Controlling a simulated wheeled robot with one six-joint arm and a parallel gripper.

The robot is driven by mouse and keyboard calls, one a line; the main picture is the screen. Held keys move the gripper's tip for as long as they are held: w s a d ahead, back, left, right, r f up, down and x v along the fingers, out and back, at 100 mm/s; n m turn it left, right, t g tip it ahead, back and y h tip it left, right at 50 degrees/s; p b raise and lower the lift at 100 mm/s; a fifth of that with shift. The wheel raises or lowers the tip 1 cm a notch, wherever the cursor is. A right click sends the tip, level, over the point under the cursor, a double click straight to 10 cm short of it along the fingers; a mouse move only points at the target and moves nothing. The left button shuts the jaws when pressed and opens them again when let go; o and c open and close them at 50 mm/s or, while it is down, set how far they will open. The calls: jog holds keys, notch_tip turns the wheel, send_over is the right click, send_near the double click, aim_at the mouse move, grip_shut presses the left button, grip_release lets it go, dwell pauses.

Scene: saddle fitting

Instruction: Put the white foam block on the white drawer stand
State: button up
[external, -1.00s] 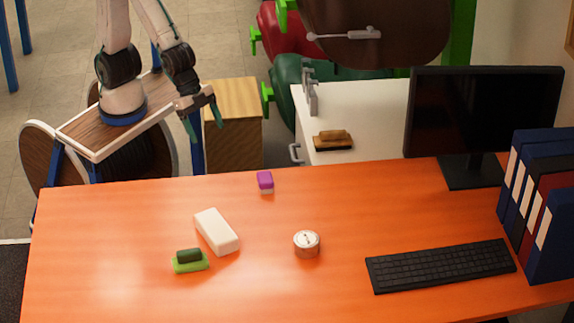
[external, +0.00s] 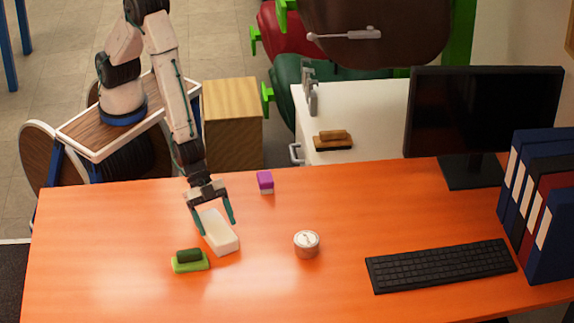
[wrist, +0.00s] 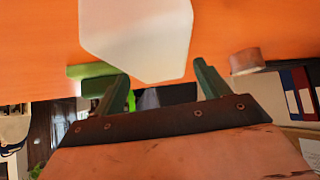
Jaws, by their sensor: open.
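The white foam block (external: 220,234) lies on the orange table, left of the middle; in the wrist view the block (wrist: 137,35) is large and close, beyond the fingertips. My gripper (external: 213,221) is open over the block, with one finger to each side of it in the external view. In the wrist view the two green fingers (wrist: 160,80) stand apart. I cannot tell whether they touch the block. The white drawer stand (external: 372,110) is behind the table, with a brown-and-black brush (external: 333,140) and a grey metal tool (external: 311,92) on top.
A green brush-like block (external: 191,262) lies just left of the foam block. A purple-and-white block (external: 265,183) and a round tin (external: 307,244) are to the right. A keyboard (external: 441,266), monitor (external: 484,112) and binders (external: 545,200) fill the table's right side.

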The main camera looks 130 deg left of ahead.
aim_at(218, 229)
jog(key=x, duration=0.4)
jog(key=shift+w+d+f, duration=0.1)
jog(key=shift+w+f, duration=0.05)
jog(key=shift+f, duration=0.15)
jog(key=c, duration=0.8)
jog(key=shift+r, duration=0.2)
